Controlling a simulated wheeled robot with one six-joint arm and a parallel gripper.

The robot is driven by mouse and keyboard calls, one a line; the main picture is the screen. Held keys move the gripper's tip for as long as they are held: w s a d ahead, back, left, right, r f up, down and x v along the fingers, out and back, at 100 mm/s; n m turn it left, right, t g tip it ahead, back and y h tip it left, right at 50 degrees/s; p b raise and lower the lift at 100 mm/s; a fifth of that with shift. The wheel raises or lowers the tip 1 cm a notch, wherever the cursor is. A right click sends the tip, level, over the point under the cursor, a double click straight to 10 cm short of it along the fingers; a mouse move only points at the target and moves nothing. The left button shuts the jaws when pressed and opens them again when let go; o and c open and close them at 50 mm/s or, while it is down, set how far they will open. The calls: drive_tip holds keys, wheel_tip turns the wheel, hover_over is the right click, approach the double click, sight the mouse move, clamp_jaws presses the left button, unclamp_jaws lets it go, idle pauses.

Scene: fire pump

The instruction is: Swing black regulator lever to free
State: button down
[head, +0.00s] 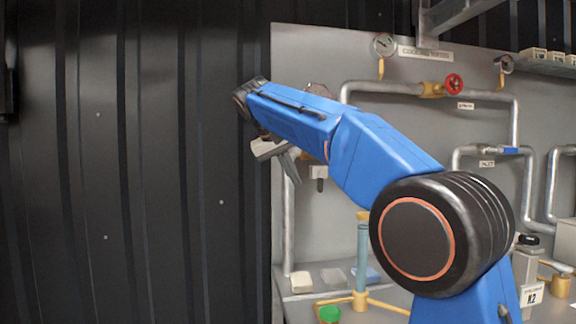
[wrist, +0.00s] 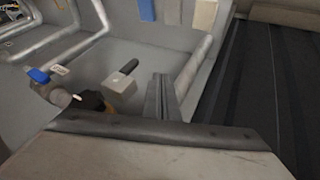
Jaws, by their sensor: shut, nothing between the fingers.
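A short black handle (wrist: 128,66) sticks out of a pale grey block (wrist: 121,89) in the wrist view. In the head view the same block (head: 319,172) shows just right of my gripper (head: 291,167), with a dark stem below it. I take this handle as the regulator lever, but another dark part (wrist: 92,101) sits beside it in the wrist view, so I cannot be certain. My gripper (wrist: 162,98) is shut and empty, to the right of the block in the wrist view. I see no contact with the handle.
Behind stands a grey panel (head: 335,53) with pipes, gauges, a red valve handle (head: 454,83) and a blue lever (head: 510,151). A grey pipe (wrist: 192,76) runs close beside my gripper. Small blocks rest on the ledge below. A dark corrugated wall (head: 120,160) fills the left.

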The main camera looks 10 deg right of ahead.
sight(320, 181)
drive_tip(key=shift+w+d+f, duration=0.1)
drive_tip(key=shift+d+f, duration=0.15)
drive_tip(key=shift+d, duration=0.6)
drive_tip(key=shift+w+d+f, duration=0.15)
drive_tip(key=shift+d+f, duration=0.15)
drive_tip(key=shift+d, duration=0.5)
drive_tip(key=shift+w+d+f, duration=0.1)
drive_tip(key=shift+d+f, duration=0.15)
drive_tip(key=shift+d, duration=0.6)
drive_tip(key=shift+d+f, duration=0.15)
drive_tip(key=shift+f, duration=0.1)
